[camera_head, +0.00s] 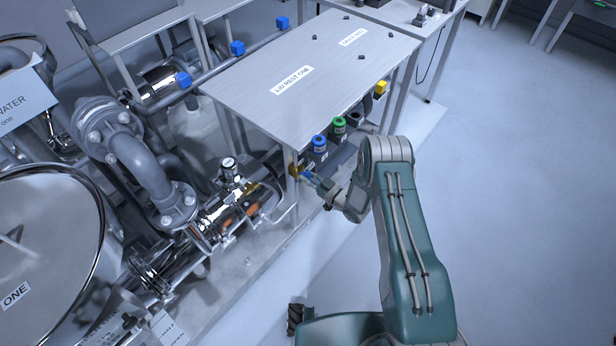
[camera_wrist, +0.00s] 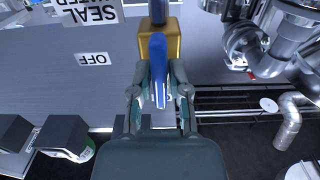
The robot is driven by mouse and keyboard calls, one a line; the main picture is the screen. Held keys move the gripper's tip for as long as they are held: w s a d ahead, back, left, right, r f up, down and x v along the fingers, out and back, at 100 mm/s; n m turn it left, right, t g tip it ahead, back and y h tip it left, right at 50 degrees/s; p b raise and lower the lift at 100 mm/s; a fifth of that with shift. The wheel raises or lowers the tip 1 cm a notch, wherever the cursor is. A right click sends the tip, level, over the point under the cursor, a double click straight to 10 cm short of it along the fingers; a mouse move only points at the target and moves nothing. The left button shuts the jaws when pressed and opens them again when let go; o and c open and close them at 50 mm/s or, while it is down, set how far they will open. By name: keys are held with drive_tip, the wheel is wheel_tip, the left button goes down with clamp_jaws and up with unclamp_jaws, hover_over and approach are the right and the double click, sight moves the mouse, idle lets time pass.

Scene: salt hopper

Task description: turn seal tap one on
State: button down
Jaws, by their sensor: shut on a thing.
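The seal tap has a brass body (camera_wrist: 174,42) and a blue lever (camera_wrist: 158,62) in the wrist view. The lever lies along the gap between my fingers, pointing from the brass body toward my palm. My gripper (camera_wrist: 160,98) is closed around the lever, one finger on each side. In the head view, my gripper (camera_head: 318,184) is at the near corner of the grey table, beside the brass tap body (camera_head: 294,171). A little of the blue lever (camera_head: 307,175) shows there. An OFF label (camera_wrist: 94,59) and a SEAL WATER sign (camera_wrist: 88,10) appear upside down beside the tap.
The grey table (camera_head: 320,60) stands above the tap. Blue, green and yellow-topped fittings (camera_head: 339,125) line its near side. Steel piping with a gauge (camera_head: 229,165) is close on the left, beside a large round vessel (camera_head: 50,250). The floor (camera_head: 530,200) at right is clear.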

drive_tip(key=c, duration=0.7)
unclamp_jaws()
drive_tip(key=v, duration=1.2)
